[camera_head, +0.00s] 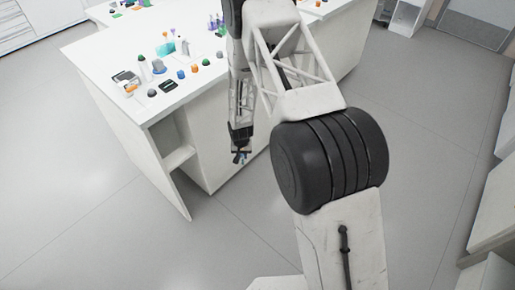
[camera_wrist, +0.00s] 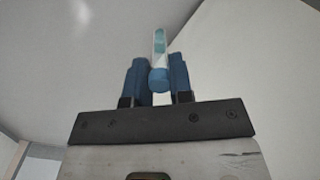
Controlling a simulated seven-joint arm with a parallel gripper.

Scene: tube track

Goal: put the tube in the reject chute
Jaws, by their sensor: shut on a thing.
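The tube (camera_wrist: 159,48) shows in the wrist view, with a pale, clear body and a blue rounded end towards the camera. My gripper (camera_wrist: 158,77) is shut on it, with one blue finger on each side. In the head view my gripper (camera_head: 240,155) hangs low in front of the side of the white bench, below its top and clear of it. The tube is too small to make out well there. I cannot make out a reject chute in either view.
The white bench (camera_head: 105,62) at the upper left carries several bottles, coloured caps and small dark boxes near its edge. An open shelf (camera_head: 178,157) is in its end. Grey floor (camera_head: 80,215) is clear at the lower left. White furniture (camera_head: 490,220) stands at the right edge.

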